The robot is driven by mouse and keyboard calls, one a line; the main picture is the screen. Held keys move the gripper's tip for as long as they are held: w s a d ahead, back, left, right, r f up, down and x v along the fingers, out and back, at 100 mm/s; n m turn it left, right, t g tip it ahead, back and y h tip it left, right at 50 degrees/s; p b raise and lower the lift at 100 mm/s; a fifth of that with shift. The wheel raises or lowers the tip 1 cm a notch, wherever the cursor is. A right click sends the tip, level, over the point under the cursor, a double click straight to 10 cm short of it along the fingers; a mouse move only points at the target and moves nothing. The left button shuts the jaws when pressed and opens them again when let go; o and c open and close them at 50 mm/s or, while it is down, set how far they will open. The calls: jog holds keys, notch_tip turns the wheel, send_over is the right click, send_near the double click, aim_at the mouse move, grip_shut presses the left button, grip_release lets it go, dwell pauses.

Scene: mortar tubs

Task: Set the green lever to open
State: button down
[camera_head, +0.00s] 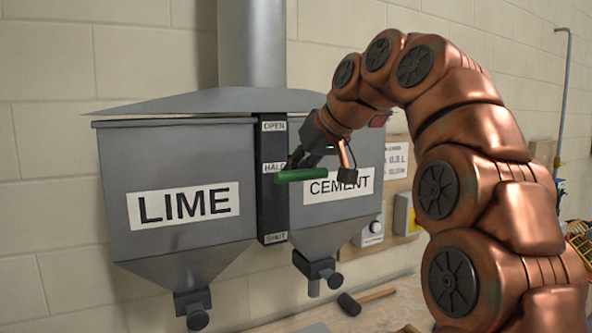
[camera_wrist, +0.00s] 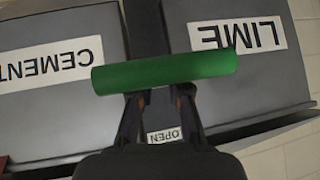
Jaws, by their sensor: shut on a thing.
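The green lever (camera_head: 301,175) is a round bar lying level across the dark slotted strip (camera_head: 274,205) between the two hoppers. In the head view it is beside the HALF label (camera_head: 272,168), below the OPEN label (camera_head: 274,126) and above the SHUT label (camera_head: 275,238). My gripper (camera_head: 306,163) is shut on the green lever from above. The wrist view is upside down and shows the green lever (camera_wrist: 165,72) across my fingertips (camera_wrist: 158,92). There the OPEN label (camera_wrist: 164,135) shows between the fingers. The fingers' exact contact on the lever is partly hidden.
The LIME hopper (camera_head: 180,160) stands left of the strip and the CEMENT hopper (camera_head: 330,210) right, partly behind my arm. A sloping hood (camera_head: 215,100) overhangs both. A dark-headed mallet (camera_head: 350,303) lies on the bench below. Control boxes (camera_head: 372,225) hang on the wall at right.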

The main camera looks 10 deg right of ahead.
aim_at(308, 170)
jog(key=shift+a+f, duration=0.1)
jog(key=shift+a, duration=0.15)
jog(key=c, duration=1.2)
grip_release()
jog(key=shift+a, duration=0.1)
jog(key=shift+s, duration=0.1)
jog(key=shift+d+r, duration=0.2)
jog(key=shift+v, duration=1.75)
jog(key=shift+s+d+r, duration=0.25)
jog(key=shift+s+r, duration=0.1)
jog(key=shift+s, duration=0.15)
jog(key=shift+s+d, duration=1.05)
jog(key=shift+s, duration=0.65)
jog(key=shift+s+d, duration=1)
jog(key=shift+s, duration=0.65)
jog(key=shift+s+d, duration=1.05)
jog(key=shift+s, duration=0.65)
